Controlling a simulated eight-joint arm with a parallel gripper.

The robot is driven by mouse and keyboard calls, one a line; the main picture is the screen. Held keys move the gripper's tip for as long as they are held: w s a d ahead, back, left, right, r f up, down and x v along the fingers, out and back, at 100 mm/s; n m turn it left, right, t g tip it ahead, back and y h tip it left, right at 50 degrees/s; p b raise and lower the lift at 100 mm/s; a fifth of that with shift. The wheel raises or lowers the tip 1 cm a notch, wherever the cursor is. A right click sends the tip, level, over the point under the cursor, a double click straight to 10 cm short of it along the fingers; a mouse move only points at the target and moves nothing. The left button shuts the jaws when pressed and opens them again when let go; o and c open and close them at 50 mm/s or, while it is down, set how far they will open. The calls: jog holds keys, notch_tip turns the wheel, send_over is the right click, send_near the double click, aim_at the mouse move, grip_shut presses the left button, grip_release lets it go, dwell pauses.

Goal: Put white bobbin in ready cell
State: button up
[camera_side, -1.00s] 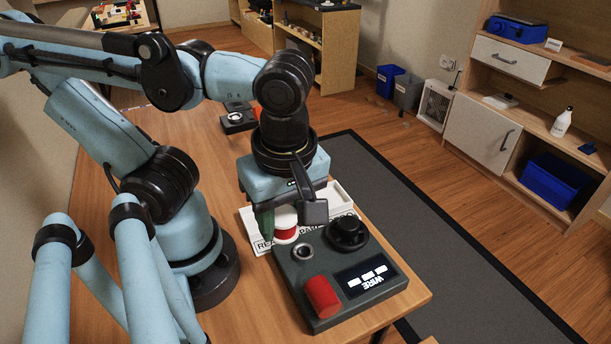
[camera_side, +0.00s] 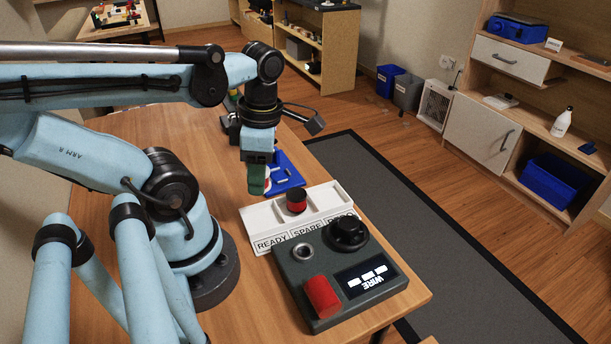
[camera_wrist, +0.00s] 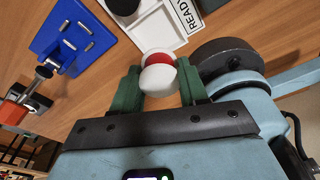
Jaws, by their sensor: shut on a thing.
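My gripper (camera_side: 259,182) is shut on the white bobbin (camera_wrist: 158,78), which has a red winding and sits between the green fingers in the wrist view. In the side view the fingers hide most of it. It is held behind the left part of the white tray (camera_side: 262,222), near the blue peg plate (camera_side: 288,178). The tray has READY, SPARE and a third, partly hidden label. The READY cell at the left looks empty. A black bobbin with red winding (camera_side: 297,202) stands in the middle cell.
A dark console (camera_side: 290,262) with a black knob (camera_side: 347,232), red cylinder (camera_side: 322,297) and WIRE display stands in front of the tray. The blue plate with metal pegs (camera_wrist: 75,35) lies at the upper left in the wrist view.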

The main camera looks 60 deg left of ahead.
jog(key=shift+a+f, duration=0.2)
jog(key=shift+f, duration=0.25)
jog(key=shift+s+f, duration=0.1)
jog(key=shift+f, duration=3.5)
jog(key=shift+f, duration=0.15)
jog(key=o, duration=1.2)
jog(key=shift+c, duration=0.2)
